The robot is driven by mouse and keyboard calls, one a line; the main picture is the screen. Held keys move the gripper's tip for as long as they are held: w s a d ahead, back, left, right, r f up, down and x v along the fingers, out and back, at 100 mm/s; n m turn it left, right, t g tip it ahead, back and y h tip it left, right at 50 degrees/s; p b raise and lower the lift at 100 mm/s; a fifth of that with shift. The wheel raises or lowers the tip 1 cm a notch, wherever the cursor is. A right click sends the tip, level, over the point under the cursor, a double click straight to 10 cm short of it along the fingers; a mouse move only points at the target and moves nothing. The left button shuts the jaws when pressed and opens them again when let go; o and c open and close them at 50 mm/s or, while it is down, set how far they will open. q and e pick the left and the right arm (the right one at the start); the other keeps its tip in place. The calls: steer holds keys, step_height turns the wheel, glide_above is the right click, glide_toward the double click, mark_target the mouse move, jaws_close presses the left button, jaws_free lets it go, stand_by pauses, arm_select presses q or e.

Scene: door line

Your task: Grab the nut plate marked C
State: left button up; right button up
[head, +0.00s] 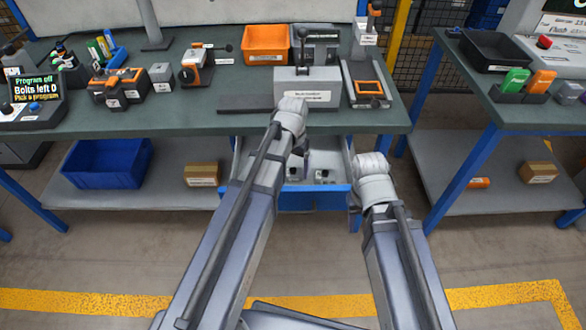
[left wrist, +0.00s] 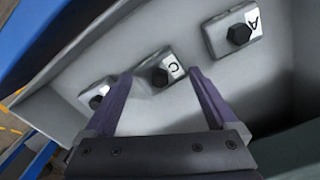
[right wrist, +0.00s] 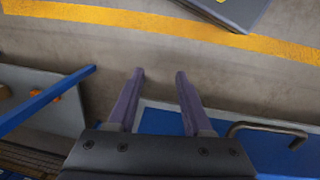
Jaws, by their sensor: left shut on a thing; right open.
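The nut plate marked C (left wrist: 158,72) is a small grey plate with a black knob. It sits in the open drawer (head: 240,165) between the fingers of my left gripper (left wrist: 161,74), which is shut on it. The plate marked A (left wrist: 235,36) lies to its right in the left wrist view, and another plate (left wrist: 97,94) to its left, its letter unclear. In the head view my left gripper (head: 305,163) reaches down into the drawer, partly hidden by my arm. My right gripper (right wrist: 159,73) is open and empty, just outside the blue drawer front (right wrist: 160,122).
The drawer handle (right wrist: 268,128) is beside my right gripper. The green workbench (head: 200,120) overhangs the drawer and carries an orange bin (head: 266,43) and a grey labelled box (head: 306,90). A blue crate (head: 106,163) stands on the lower shelf. Floor in front is clear.

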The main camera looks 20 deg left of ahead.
step_height(320, 180, up, 10)
steer(key=p, duration=0.9)
steer(key=shift+p, duration=0.3)
steer(key=shift+d+f, duration=0.1)
